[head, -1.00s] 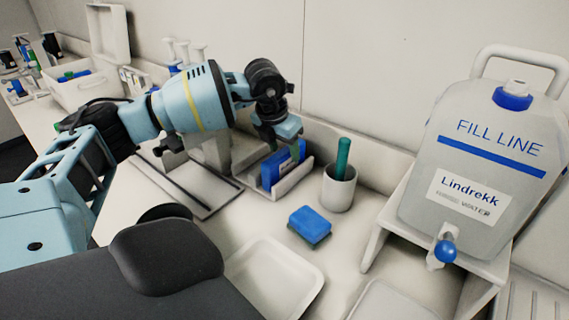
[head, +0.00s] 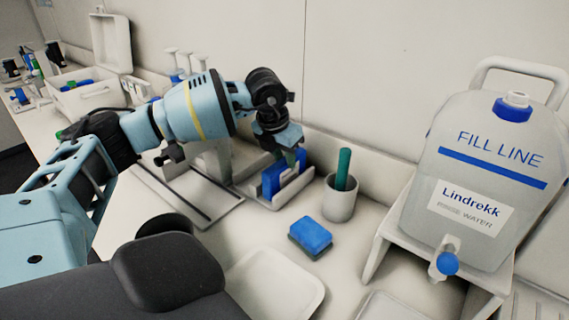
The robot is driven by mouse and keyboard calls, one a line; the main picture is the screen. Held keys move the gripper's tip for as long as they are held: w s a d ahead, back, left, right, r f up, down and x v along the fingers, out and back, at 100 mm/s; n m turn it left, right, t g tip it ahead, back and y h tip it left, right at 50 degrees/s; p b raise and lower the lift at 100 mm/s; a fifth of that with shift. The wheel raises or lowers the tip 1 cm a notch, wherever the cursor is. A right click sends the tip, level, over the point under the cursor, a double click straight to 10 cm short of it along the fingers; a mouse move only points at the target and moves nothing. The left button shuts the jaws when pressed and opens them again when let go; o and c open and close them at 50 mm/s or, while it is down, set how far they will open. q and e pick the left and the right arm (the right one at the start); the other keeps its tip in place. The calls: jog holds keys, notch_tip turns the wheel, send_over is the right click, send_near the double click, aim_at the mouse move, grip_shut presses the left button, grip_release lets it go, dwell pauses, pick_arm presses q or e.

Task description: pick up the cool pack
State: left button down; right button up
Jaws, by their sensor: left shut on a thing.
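The blue cool pack (head: 271,180) stands upright in a small white holder (head: 285,199) on the bench, near the back wall. My left gripper (head: 290,160) reaches down from above and is shut on the upper part of the pack. The fingers hide part of the pack's top and face. The pack's lower edge is still within the holder; I cannot tell whether it is clear of the holder's floor. My right gripper is not in view.
A grey cup (head: 340,199) with a green stick stands right of the holder. A blue sponge-like block (head: 311,236) lies in front. A white tray (head: 268,292) is nearer. A rinse-water container (head: 470,190) stands on a rack at right. A white box (head: 90,97) sits far left.

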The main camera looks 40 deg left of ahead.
pick_arm(q)
notch_tip(320, 180, up, 10)
dwell(0.4)
jog(key=shift+f, duration=0.15)
